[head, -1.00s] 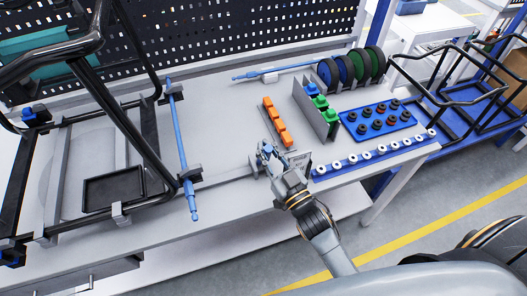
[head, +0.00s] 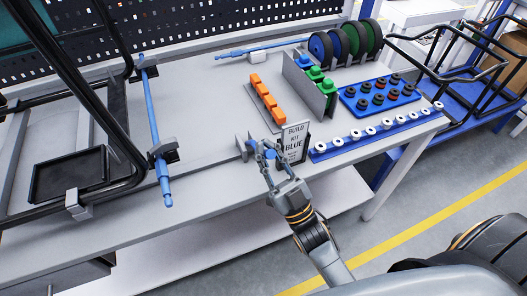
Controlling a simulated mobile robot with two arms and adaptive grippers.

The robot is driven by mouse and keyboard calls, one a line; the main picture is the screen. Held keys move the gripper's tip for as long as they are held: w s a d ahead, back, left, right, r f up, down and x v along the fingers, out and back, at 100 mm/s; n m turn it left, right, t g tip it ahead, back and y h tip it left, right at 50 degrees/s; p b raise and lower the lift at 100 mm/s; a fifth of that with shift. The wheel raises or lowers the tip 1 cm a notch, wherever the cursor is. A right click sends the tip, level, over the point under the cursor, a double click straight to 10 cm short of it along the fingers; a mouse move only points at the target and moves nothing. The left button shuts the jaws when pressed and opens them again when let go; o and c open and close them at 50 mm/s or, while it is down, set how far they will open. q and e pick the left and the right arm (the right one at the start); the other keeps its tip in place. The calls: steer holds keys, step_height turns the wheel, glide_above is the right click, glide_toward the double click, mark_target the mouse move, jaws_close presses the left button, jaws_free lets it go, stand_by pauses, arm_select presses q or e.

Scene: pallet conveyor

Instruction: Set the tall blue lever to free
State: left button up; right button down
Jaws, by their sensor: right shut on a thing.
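My right gripper (head: 262,157) is at the front edge of the workbench, just left of the "BUILD KIT BLUE" sign. It is shut on a small blue part, which I take to be the knob of the tall blue lever (head: 270,154). The fingers hide most of the lever, so its shaft and exact angle cannot be made out. A grey block (head: 243,147) stands right beside it on the left. My left gripper is not in view.
The sign (head: 294,143) stands close to the right of my gripper. Orange pieces (head: 267,100) lie behind. A blue rail with white rings (head: 357,137) runs along the front edge. A long blue rod (head: 154,115) and black frame are at the left.

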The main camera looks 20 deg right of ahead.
steer(key=shift+s+f, duration=0.1)
steer(key=shift+f, duration=0.6)
steer(key=c, duration=1.7)
jaws_free()
steer(key=o, duration=0.4)
steer(key=shift+s+d+r, duration=0.1)
steer(key=shift+s, duration=0.1)
steer(key=shift+o, duration=0.4)
steer(key=shift+s+d+r, duration=0.1)
steer(key=shift+s+r, duration=0.1)
steer(key=shift+w, duration=0.1)
steer(key=v, duration=1.2)
